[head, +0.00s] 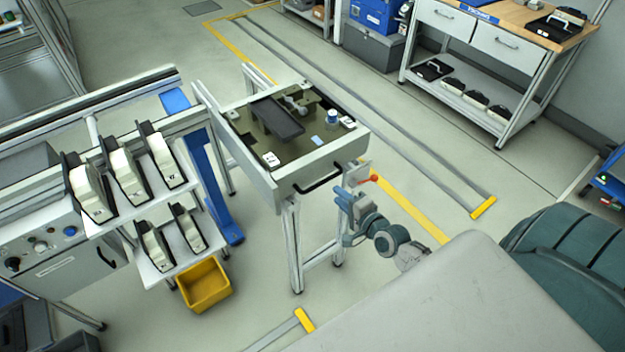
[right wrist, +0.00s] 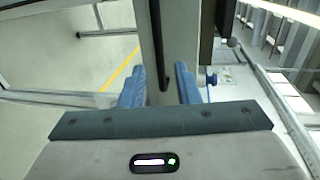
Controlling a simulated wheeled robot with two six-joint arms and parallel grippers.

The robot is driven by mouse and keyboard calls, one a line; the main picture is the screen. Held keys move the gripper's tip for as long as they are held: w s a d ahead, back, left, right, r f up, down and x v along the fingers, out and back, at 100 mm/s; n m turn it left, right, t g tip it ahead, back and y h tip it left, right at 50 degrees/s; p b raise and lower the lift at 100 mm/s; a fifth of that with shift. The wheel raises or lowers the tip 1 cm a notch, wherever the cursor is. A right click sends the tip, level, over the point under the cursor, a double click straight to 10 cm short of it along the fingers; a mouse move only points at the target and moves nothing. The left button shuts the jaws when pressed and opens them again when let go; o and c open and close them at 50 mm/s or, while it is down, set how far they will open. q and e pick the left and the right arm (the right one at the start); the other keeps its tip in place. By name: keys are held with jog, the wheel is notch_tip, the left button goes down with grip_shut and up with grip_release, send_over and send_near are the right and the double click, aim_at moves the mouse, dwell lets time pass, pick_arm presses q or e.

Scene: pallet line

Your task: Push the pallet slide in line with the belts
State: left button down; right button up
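The pallet slide (head: 318,158) is a grey, open-topped box on metal legs in the middle of the head view. A dark part and small pieces lie in it. A black bar handle (head: 320,180) is on its front panel. My right gripper (head: 350,200) is just below the handle's right end. In the right wrist view, its blue fingers (right wrist: 160,88) stand apart, with the handle (right wrist: 160,40) and pale front panel between and beyond them. I see no firm grip; contact is unclear. A belt (head: 90,108) runs at the left, beside the slide's left end. My left gripper is out of view.
A rack of black-and-white parts (head: 125,180) and a yellow bin (head: 205,285) stand at left. A red-knobbed lever (head: 373,179) is on the slide's right front corner. Floor rails (head: 360,105) with yellow end stops run behind. A workbench (head: 500,45) stands at back right.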

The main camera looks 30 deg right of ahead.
aim_at(323, 181)
jog(key=b+x, duration=0.2)
jog(key=x, duration=0.7)
jog(key=shift+w+d+f, duration=0.1)
jog(key=shift+w, duration=0.05)
jog(key=shift+c, duration=0.2)
grip_shut()
